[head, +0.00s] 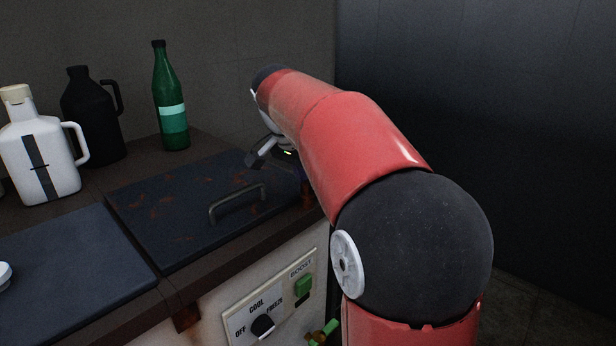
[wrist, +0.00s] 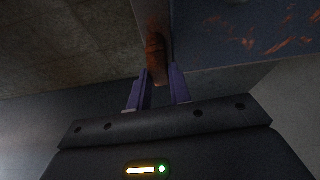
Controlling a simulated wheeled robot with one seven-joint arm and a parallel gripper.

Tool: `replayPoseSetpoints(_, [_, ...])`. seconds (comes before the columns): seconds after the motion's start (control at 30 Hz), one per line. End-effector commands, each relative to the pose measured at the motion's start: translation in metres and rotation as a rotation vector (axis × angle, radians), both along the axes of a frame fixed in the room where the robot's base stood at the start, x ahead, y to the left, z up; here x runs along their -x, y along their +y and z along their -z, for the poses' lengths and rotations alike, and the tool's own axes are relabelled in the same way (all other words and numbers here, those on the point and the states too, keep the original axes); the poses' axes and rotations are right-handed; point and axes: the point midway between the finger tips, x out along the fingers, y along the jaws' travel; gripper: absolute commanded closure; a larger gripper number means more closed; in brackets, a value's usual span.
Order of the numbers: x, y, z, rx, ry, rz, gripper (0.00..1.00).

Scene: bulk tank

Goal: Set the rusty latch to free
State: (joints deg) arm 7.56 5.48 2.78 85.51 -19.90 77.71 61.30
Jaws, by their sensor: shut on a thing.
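The rusty latch (wrist: 155,52) shows in the wrist view as a narrow orange-brown piece at the edge of the dark lid. My gripper (wrist: 160,78) has its two purple fingers on either side of the latch, shut on it. In the head view my red arm reaches over to the lid's right end, and the arm hides most of the gripper and the latch. The rust-patched dark lid (head: 165,205) lies flat on the tank top, with a grey bar handle (head: 237,203). I cannot tell the latch's exact setting.
A green bottle (head: 170,115), a black jug (head: 90,120) and a white jug (head: 38,150) stand behind the lids. A second dark lid (head: 65,265) lies at left. The front carries a dial (head: 262,326) and a green boost button (head: 304,286). A brass valve (head: 322,334) sits below.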

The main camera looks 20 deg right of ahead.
Motion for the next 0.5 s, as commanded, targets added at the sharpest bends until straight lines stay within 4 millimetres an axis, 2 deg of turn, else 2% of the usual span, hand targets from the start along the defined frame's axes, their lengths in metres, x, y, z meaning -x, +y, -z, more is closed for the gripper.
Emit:
replayPoseSetpoints(0.07, [-0.0003,-0.0001,-0.0005,0.0,-0.002,-0.001,1.0])
replayPoseSetpoints(0.1, [-0.0003,-0.0001,-0.0005,0.0,-0.002,-0.001,0.78])
replayPoseSetpoints(0.23, [-0.0003,-0.0001,-0.0004,0.0,-0.002,-0.001,0.6])
replayPoseSetpoints(0.5, [0.0,0.0001,-0.0005,0.0,0.0,-0.001,0.58])
